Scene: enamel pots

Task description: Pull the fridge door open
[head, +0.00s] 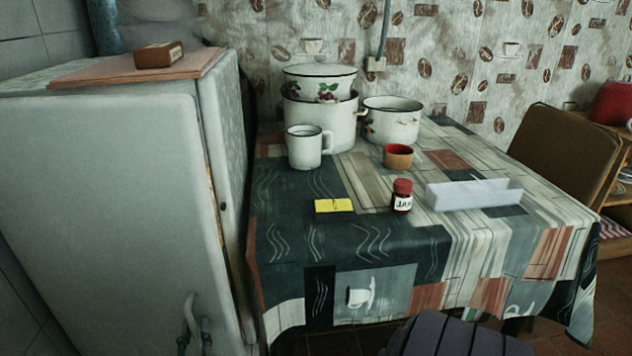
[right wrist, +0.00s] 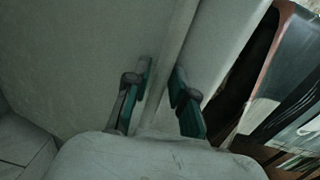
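The white fridge (head: 100,200) fills the left of the head view, and its broad door front looks shut. In the right wrist view a pale upright strip of the fridge (right wrist: 180,55) runs between the fingers of my right gripper (right wrist: 165,92). The fingers have teal pads and stand apart, one on each side of the strip. A gap shows by the left finger; contact on the right is unclear. In the head view my right gripper (head: 194,335) is low by the door's right edge, partly cut off by the frame. My left gripper is out of view.
A board (head: 110,71) with a small brown box (head: 158,55) lies on the fridge. Right of the fridge stands a table (head: 400,245) with a patterned cloth, bearing enamel pots (head: 391,124), a mug (head: 305,148) and a jar (head: 402,197). A brown chair (head: 565,155) is at right.

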